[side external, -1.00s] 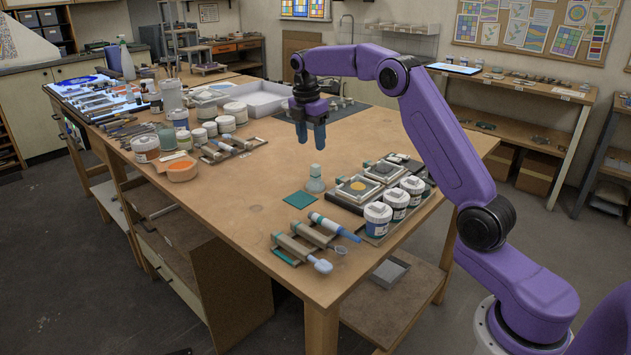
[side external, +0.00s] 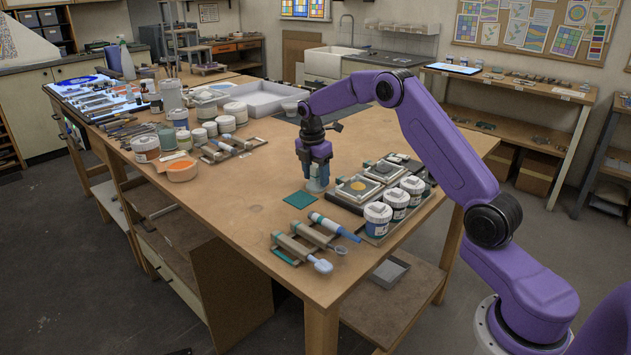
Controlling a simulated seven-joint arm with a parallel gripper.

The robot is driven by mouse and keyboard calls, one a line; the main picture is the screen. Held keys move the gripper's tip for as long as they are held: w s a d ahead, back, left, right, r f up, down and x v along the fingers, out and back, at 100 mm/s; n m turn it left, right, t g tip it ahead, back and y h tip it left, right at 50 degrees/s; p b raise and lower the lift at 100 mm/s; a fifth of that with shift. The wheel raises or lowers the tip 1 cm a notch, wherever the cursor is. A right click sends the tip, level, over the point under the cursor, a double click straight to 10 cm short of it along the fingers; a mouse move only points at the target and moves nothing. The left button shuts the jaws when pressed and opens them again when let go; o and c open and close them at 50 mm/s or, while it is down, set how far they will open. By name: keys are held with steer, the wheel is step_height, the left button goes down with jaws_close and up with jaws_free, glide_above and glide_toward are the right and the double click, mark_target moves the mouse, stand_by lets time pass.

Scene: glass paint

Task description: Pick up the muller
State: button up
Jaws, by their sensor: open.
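The muller (side external: 316,185) is a pale glass piece with a wide round base, standing upright on the wooden table in the side external view. The gripper is open, and I cannot tell whether a finger touches the glass.
A green square (side external: 300,199) lies just left of the muller. A dark tray with slabs (side external: 358,186) and white jars (side external: 377,219) stands close on the right. Racks with tools (side external: 299,247) lie at the front edge.

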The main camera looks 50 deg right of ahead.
mark_target(316, 165)
jaws_close()
steer(key=shift+r, duration=0.1)
steer(key=shift+r, duration=0.5)
step_height(316, 165, up, 2)
steer(key=shift+r, duration=0.15)
steer(key=s+a+r, duration=0.3)
steer(key=s+r, duration=0.6)
steer(key=s, duration=0.4)
steer(key=shift+s+a+r, duration=0.15)
steer(key=shift+s+r, duration=0.05)
steer(key=shift+s, duration=0.1)
